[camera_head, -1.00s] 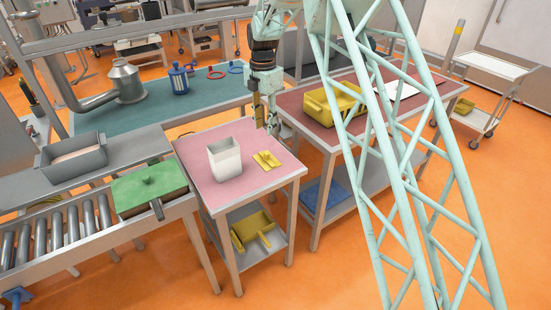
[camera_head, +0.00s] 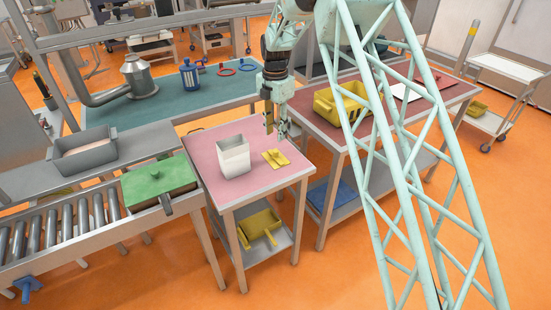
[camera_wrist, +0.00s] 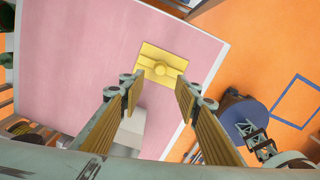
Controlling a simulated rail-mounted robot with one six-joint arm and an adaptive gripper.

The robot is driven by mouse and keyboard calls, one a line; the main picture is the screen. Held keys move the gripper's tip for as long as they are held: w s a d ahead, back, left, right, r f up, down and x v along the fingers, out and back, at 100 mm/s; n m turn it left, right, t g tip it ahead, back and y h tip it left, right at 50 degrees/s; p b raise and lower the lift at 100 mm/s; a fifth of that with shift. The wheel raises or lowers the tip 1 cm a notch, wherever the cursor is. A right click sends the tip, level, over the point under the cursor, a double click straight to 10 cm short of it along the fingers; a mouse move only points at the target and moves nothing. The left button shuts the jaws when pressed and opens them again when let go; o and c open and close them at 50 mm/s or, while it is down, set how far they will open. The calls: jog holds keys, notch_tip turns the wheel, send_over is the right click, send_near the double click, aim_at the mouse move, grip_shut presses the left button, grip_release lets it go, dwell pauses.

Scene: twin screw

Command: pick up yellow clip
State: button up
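The yellow clip (camera_head: 275,158) is a small flat plate with a round knob, lying on the pink top of the small table (camera_head: 214,150). In the wrist view the clip (camera_wrist: 160,66) lies ahead, between the lines of my two fingers and beyond their tips. My gripper (camera_head: 275,128) hangs above the table, just over and behind the clip. In the wrist view my gripper (camera_wrist: 158,90) has its wooden-faced fingers wide apart with nothing between them. The clip is fully visible and apart from the fingers.
A white square container (camera_head: 233,158) stands on the pink table, left of the clip. A green-lidded box (camera_head: 158,182) sits on the roller conveyor at left. A yellow crate (camera_head: 340,104) stands on the red-topped table at right. My lattice column crosses the right side.

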send_over(276, 151)
jog(key=shift+w+a+f, duration=0.15)
jog(key=shift+f, duration=2.45)
jog(key=shift+f, duration=2.6)
jog(key=shift+c, duration=0.2)
jog(key=c, duration=0.8)
